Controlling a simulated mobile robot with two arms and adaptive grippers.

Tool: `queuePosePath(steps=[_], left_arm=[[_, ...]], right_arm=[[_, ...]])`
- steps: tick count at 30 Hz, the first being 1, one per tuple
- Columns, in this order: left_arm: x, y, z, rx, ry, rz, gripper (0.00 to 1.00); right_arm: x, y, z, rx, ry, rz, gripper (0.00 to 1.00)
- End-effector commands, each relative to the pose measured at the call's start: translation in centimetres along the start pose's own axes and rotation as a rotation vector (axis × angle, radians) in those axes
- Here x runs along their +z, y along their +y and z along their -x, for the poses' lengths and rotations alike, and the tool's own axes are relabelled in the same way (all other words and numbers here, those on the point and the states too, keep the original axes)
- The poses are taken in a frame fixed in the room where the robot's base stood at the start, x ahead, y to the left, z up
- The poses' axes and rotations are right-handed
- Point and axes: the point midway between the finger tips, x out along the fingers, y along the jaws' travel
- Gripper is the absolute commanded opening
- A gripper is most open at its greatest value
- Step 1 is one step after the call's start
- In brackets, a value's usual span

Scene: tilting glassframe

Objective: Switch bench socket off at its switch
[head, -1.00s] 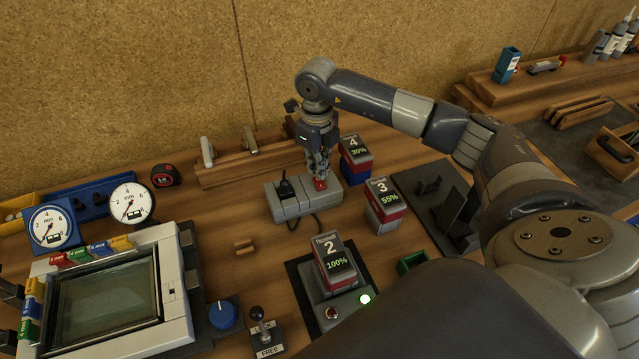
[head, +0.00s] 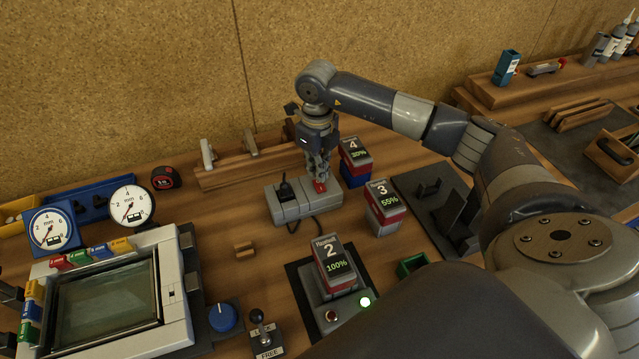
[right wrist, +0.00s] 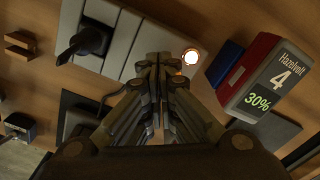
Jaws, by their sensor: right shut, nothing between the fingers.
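The bench socket (head: 292,208) is a grey block on the wooden bench below the corkboard. A black plug (head: 286,187) with a cable sits in its left part. A small red switch (head: 320,187) is at its right end. In the right wrist view the switch (right wrist: 191,57) glows bright with an orange rim. My right gripper (head: 319,178) is shut and empty, pointing down at the switch end. In the right wrist view its fingertips (right wrist: 160,64) are just left of the glowing switch; I cannot tell whether they touch the socket. My left gripper is not in view.
Battery pack 4 (head: 355,160) stands right of the socket, and pack 3 (head: 384,205) in front of it. A wooden rail (head: 240,171) lies behind. Bench left of the socket is mostly clear.

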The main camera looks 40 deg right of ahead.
Motion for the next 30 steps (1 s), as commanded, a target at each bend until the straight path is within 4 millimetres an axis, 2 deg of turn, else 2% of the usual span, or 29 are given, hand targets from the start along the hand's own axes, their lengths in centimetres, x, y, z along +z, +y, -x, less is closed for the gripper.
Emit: queuePosePath(steps=[30], left_arm=[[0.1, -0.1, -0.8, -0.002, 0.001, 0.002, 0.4]], right_arm=[[0.0, 0.0, -1.0, 0.0, 0.0, 0.0, 0.0]])
